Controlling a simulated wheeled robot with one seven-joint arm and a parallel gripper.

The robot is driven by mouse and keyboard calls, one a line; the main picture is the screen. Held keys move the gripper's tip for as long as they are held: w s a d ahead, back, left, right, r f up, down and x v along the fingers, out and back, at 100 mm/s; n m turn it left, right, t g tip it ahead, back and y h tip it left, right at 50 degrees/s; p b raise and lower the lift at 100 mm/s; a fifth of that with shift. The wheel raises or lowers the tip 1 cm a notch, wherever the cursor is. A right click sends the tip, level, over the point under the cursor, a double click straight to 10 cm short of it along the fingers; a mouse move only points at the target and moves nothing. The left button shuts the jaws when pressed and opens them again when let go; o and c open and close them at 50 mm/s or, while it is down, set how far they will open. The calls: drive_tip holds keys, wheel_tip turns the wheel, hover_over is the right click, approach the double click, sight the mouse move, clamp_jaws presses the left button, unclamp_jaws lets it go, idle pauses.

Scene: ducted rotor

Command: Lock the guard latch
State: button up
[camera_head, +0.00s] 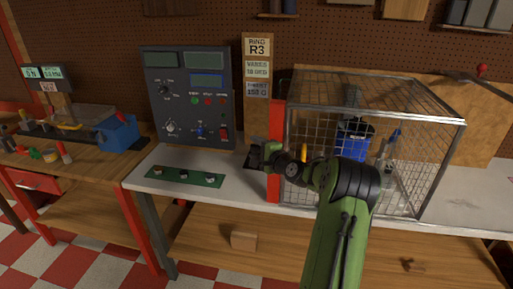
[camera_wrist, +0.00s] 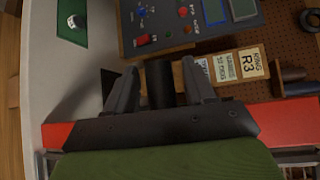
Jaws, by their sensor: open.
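The wire guard cage (camera_head: 440,150) stands on the bench, with a red post (camera_head: 275,185) up its front left edge. Part of this red post (camera_wrist: 55,135) crosses the lower wrist view. My gripper (camera_head: 256,156) is at the post, pointing left past it. In the wrist view my gripper (camera_wrist: 160,68) is open, its two dark fingers apart. A dark cylinder (camera_wrist: 161,88) shows between them; I cannot tell whether it is part of the latch or whether the fingers touch it. No latch is clearly visible in the head view, where my arm hides part of the cage front.
A grey control panel (camera_head: 187,95) stands left of the cage, beside a RING R3 sign (camera_head: 258,48). A green board with knobs (camera_head: 185,176) lies on the white bench (camera_head: 150,170). A blue device (camera_head: 354,138) is inside the cage. The bench between panel and board is clear.

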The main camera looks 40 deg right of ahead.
clamp_jaws()
idle(0.3)
idle(0.3)
drive_tip(key=shift+f+n+g+p, duration=0.6)
drive_tip(key=shift+n+g, duration=0.3)
drive_tip(key=shift+g, duration=0.1)
drive_tip(key=shift+s+d+f+n+g+h, duration=0.4)
drive_tip(key=shift+f+n+g+h, duration=0.3)
drive_tip(key=shift+g, duration=0.55)
drive_tip(key=shift+s+d+f+n+g+h, duration=0.3)
drive_tip(key=shift+s+f+n+g+h, duration=0.3)
drive_tip(key=shift+n+g, duration=0.45)
drive_tip(key=shift+s+d+f+n+g+h, duration=0.35)
drive_tip(key=shift+f+n+g+h, duration=0.3)
drive_tip(key=shift+g, duration=0.75)
